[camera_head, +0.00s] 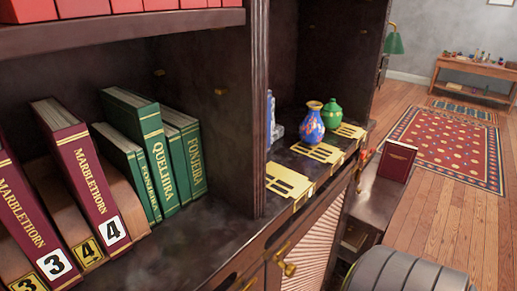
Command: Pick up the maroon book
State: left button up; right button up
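A maroon book (396,160) with small gold lettering on its cover stands nearly upright on a low dark wooden surface right of the cabinet. Other maroon books are on the shelf at left: a Marblethorn volume marked 4 (85,170) leans to the left, and a Marblethorn volume marked 3 (25,220) leans at the left edge, partly cut off. Neither of my grippers shows in the head view.
Green books (145,135) stand beside the maroon volumes. A blue patterned vase (312,126) and a green jar (332,112) stand on the cabinet ledge near brass plates (288,181). A grey ribbed rounded shape fills the bottom right. Wooden floor (440,225) is open beyond.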

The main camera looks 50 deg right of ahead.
aim_at(397, 158)
jog(key=k+l, duration=0.1)
jog(key=l, duration=0.4)
jog(key=k+l+z, duration=0.15)
jog(key=l, duration=0.85)
jog(key=k+z, duration=0.05)
